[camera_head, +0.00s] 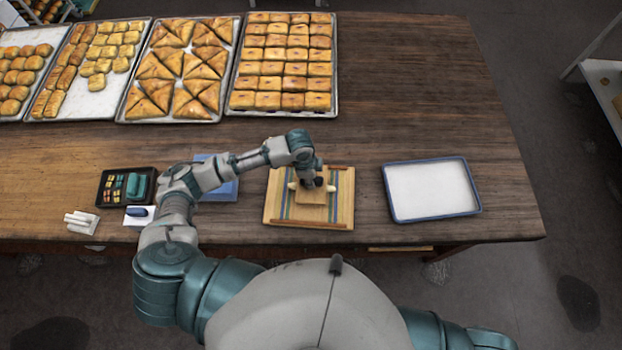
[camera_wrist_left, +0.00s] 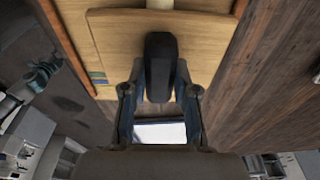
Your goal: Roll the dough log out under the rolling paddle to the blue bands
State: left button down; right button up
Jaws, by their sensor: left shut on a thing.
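The wooden board (camera_head: 274,216) lies near the table's front edge, with blue bands (camera_head: 286,206) along its left and right sides. The flat wooden rolling paddle (camera_head: 311,199) lies over the middle of the board; it also shows in the left wrist view (camera_wrist_left: 112,42). The pale dough log (camera_head: 331,187) is mostly hidden under the paddle; only its ends show at the left and right. My left gripper (camera_head: 312,182) is shut on the paddle's dark handle (camera_wrist_left: 160,62), from above. My right gripper is out of view.
An empty blue-rimmed tray (camera_head: 479,208) stands right of the board. A blue item (camera_head: 228,190), partly behind my left arm, and a dark tray (camera_head: 103,201) of small pieces lie to the left. Several pastry trays (camera_head: 236,113) fill the back left. The back-right table is clear.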

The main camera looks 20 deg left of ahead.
pick_arm(q)
jog(key=shift+r, duration=3.05)
